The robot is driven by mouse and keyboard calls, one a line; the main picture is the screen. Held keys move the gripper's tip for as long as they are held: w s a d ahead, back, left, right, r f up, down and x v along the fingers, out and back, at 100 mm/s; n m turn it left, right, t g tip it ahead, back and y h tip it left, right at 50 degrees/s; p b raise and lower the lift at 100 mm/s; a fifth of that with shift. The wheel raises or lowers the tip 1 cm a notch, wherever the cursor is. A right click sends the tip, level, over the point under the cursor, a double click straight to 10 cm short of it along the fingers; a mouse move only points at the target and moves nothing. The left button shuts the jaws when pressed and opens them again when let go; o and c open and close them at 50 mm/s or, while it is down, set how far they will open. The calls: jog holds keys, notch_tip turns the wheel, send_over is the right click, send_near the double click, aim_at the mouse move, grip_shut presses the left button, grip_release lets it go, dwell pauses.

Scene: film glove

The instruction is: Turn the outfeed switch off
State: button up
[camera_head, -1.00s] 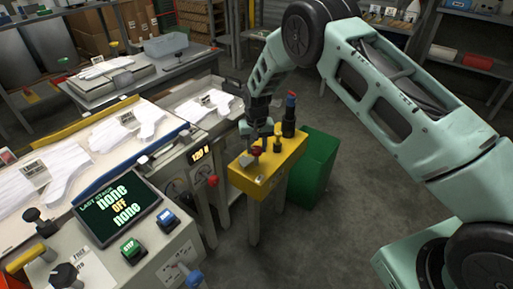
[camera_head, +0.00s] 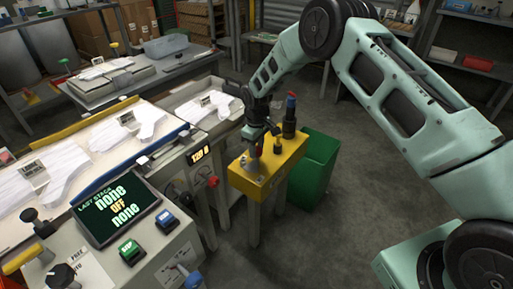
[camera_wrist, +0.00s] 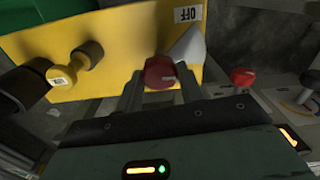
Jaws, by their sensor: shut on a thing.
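The yellow switch box (camera_head: 262,186) stands on a post right of the machine. In the wrist view, its yellow face (camera_wrist: 125,45) carries a white OFF label (camera_wrist: 186,14). A red knob (camera_wrist: 160,70) sits between the two fingers of my gripper (camera_wrist: 161,82), which is shut on it. A pale grey wedge (camera_wrist: 187,46) lies just beside the knob, below the label. In the head view my gripper (camera_head: 254,148) is down at the box's left part and hides the red knob. The switch's position cannot be told.
A yellow knob (camera_wrist: 62,77) and a dark post with a red top (camera_head: 290,115) stand close by on the box. Another red knob (camera_wrist: 242,77) is to the right in the wrist view. A green bin (camera_head: 320,165) stands behind the box.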

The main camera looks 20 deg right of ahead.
jog(key=shift+n, duration=0.5)
jog(key=o, duration=1)
jog(key=shift+r, duration=0.15)
notch_tip(320, 180, up, 17)
jog(key=shift+r, duration=0.1)
